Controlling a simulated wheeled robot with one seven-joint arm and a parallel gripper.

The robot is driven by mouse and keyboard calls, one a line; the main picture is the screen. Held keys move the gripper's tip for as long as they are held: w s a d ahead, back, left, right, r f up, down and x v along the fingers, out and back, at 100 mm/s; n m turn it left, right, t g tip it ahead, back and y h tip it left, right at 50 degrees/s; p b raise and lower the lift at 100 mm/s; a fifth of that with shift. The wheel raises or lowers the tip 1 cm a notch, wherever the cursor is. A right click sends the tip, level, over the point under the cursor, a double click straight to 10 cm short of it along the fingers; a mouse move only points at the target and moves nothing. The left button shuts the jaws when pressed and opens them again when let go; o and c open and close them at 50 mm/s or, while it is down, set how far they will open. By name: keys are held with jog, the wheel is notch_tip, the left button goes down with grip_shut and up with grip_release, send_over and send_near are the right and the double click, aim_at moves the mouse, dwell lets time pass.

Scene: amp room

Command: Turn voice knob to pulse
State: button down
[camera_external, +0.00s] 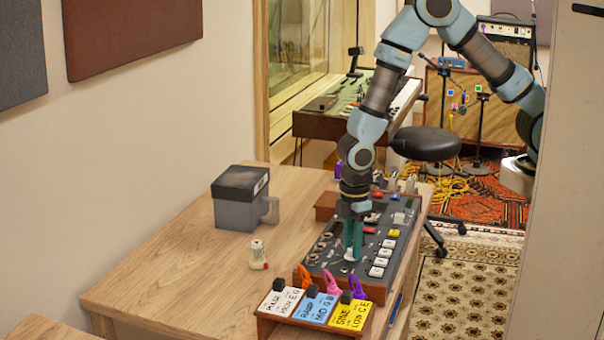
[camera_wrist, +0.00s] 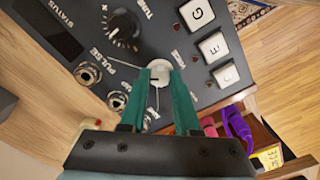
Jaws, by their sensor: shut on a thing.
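The voice knob (camera_wrist: 160,68) is a small white knob on the dark panel of the synth (camera_external: 325,240), which lies on the wooden table. In the wrist view, the "PULSE" label (camera_wrist: 102,58) is printed to the knob's upper left, with thin lines running near the knob. My gripper (camera_external: 352,254) points down at the panel's near part. In the wrist view, its two green fingers (camera_wrist: 160,82) are shut on the knob, one at each side. The fingers hide part of the knob, and I cannot clearly tell which label its mark points at.
A larger black knob (camera_wrist: 123,29) and metal jacks (camera_wrist: 88,74) are close by. White lettered keys (camera_wrist: 213,46) are to the right. A grey box (camera_external: 240,203) and small white object (camera_external: 257,252) are left. The table's left is clear.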

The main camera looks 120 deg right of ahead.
jog(key=shift+m, duration=0.5)
jog(key=c, duration=0.6)
grip_release()
jog(key=shift+r, duration=0.1)
notch_tip(320, 180, up, 11)
jog(key=shift+f+b, duration=0.15)
jog(key=shift+b, duration=0.9)
jog(key=shift+m+t, duration=0.6)
jog(key=shift+t, duration=0.2)
jog(key=s+a+r, duration=0.1)
jog(key=s+a, duration=0.3)
jog(key=s+a+r, duration=0.1)
jog(key=s+a, duration=0.3)
jog(key=s, duration=0.1)
jog(key=s+a+r, duration=0.2)
jog(key=s+a, duration=0.2)
jog(key=shift+s, duration=0.25)
